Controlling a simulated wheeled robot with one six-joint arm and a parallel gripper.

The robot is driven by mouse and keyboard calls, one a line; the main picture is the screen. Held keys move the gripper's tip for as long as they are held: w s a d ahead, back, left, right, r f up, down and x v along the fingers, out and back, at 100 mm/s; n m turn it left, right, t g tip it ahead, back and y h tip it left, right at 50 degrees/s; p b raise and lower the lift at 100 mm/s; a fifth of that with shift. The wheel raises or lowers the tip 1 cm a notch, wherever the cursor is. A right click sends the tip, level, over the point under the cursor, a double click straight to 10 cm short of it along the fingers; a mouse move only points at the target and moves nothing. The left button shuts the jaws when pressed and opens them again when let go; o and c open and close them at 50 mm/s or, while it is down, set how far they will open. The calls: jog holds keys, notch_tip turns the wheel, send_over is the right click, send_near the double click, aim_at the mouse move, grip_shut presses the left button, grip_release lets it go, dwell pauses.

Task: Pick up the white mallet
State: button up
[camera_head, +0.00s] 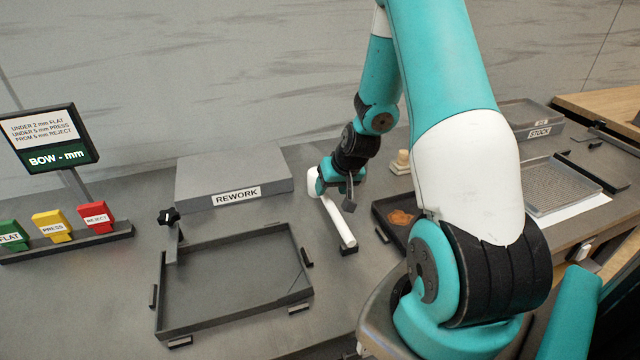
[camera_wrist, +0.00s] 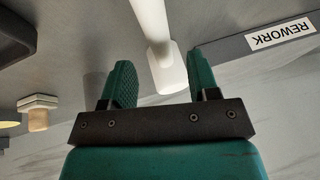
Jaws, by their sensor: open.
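The white mallet (camera_head: 337,218) lies on the grey bench, its head at the far end and its handle running toward the front right onto a small dark rest (camera_head: 349,249). In the wrist view the mallet's head (camera_wrist: 170,78) shows between the two fingers, with the handle (camera_wrist: 150,22) running up out of the picture. My gripper (camera_wrist: 158,80) is open, with the fingers on either side of the head and a visible gap, wider on the left. In the head view my gripper (camera_head: 340,180) is over the head end and hides part of it.
The REWORK block (camera_head: 232,172) stands close to the left of the mallet. A dark framed tray (camera_head: 235,241) lies to the front left. A dark tray with brown material (camera_head: 402,217) and a small cream knob (camera_head: 401,160) are to the right.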

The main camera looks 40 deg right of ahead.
aim_at(327, 194)
jog(key=shift+p+x, duration=0.75)
jog(key=shift+x, duration=1.75)
grip_shut()
